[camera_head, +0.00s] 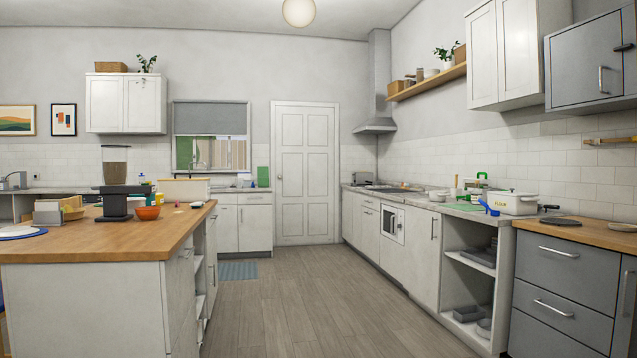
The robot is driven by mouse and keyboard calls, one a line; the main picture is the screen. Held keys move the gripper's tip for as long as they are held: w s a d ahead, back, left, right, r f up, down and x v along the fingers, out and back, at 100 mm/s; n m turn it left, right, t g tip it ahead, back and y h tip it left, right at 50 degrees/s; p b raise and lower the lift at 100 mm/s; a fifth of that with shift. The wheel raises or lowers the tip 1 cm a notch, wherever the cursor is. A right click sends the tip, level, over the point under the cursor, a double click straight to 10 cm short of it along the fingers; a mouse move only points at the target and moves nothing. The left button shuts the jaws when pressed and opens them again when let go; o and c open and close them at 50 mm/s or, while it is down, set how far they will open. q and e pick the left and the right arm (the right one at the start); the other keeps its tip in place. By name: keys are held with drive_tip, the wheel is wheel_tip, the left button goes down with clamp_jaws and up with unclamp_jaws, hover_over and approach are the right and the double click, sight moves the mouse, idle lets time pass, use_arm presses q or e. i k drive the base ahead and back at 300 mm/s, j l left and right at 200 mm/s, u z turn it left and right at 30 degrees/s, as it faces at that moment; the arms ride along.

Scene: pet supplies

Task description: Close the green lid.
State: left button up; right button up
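No thing in view is clearly a green lid. A small green item (476,181) with a raised handle-like part stands on the right counter near the wall; I cannot tell whether it is a lid or whether it is open. A flat green panel (263,177) stands upright on the back counter left of the door. A white lidded container (514,204) with lettering is on the right counter, with a blue scoop-like item (488,207) beside it. Neither of my grippers is in view.
A wood-topped island (110,240) fills the left, holding a dark dispenser (115,190) and an orange bowl (148,213). The right counter (455,206) runs to the back wall. The wooden floor (300,300) between them is clear, with a blue mat (238,270) farther back.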

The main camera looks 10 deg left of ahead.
sight(263, 173)
drive_tip(key=u, duration=0.75)
drive_tip(key=i+z, duration=0.35)
drive_tip(key=i, duration=9.1)
drive_tip(key=i+l+u, duration=0.1)
drive_tip(key=i, duration=0.45)
drive_tip(key=i+l+u, duration=0.1)
drive_tip(key=i, duration=0.45)
drive_tip(key=i+l+u, duration=0.1)
drive_tip(key=i, duration=0.45)
drive_tip(key=l, duration=0.05)
